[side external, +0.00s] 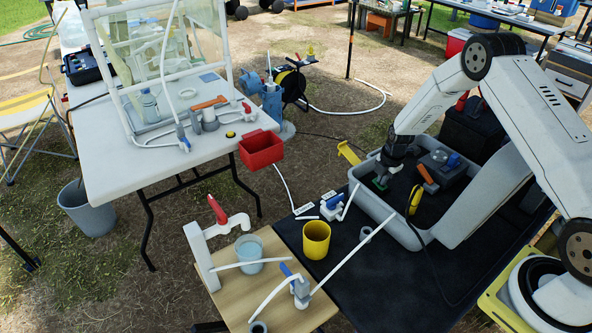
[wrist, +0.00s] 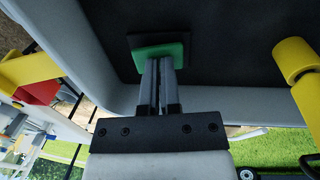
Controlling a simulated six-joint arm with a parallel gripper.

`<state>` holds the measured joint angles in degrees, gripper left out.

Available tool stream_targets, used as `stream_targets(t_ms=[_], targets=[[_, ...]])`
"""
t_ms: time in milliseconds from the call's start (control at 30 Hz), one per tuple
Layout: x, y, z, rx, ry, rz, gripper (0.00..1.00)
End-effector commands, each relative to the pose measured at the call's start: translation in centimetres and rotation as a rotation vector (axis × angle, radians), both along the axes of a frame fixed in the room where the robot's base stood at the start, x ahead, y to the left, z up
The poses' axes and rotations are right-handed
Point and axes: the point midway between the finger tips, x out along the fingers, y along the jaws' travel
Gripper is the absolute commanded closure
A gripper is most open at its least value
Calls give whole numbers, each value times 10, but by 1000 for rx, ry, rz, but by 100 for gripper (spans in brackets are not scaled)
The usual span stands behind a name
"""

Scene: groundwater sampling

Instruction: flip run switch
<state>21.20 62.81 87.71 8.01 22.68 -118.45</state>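The run switch looks to be the green rocker (side external: 381,182) on a small dark base inside the grey tray, near its left wall. In the wrist view the green rocker (wrist: 172,50) lies just beyond my fingertips. My gripper (side external: 384,174) points down into the tray at the switch. In the wrist view the two fingers of my gripper (wrist: 160,62) are together, with nothing seen between them. The fingertips overlap the rocker's near edge in the picture; whether they touch it I cannot tell. The fingers hide part of the rocker.
The grey tray (side external: 385,219) has raised walls around the switch. Inside it are a grey box with a blue knob (side external: 453,160), an orange-handled part (side external: 426,175) and a yellow part (side external: 415,200). A yellow cup (side external: 316,240) and white tubing stand left of the tray.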

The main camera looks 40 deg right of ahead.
Motion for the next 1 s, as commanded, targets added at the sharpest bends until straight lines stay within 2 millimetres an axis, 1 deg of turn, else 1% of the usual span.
stream_targets(t_ms=[67, 467, 633, 867, 1000], targets=[[-2, 0, 0, 1, 2, -1, 100], [-1, -1, 2, -1, -3, 1, 100], [-2, -1, 6, -2, -4, 1, 100], [-5, -1, 22, -2, -4, 0, 100], [-8, -1, 38, -2, -3, 0, 100]])
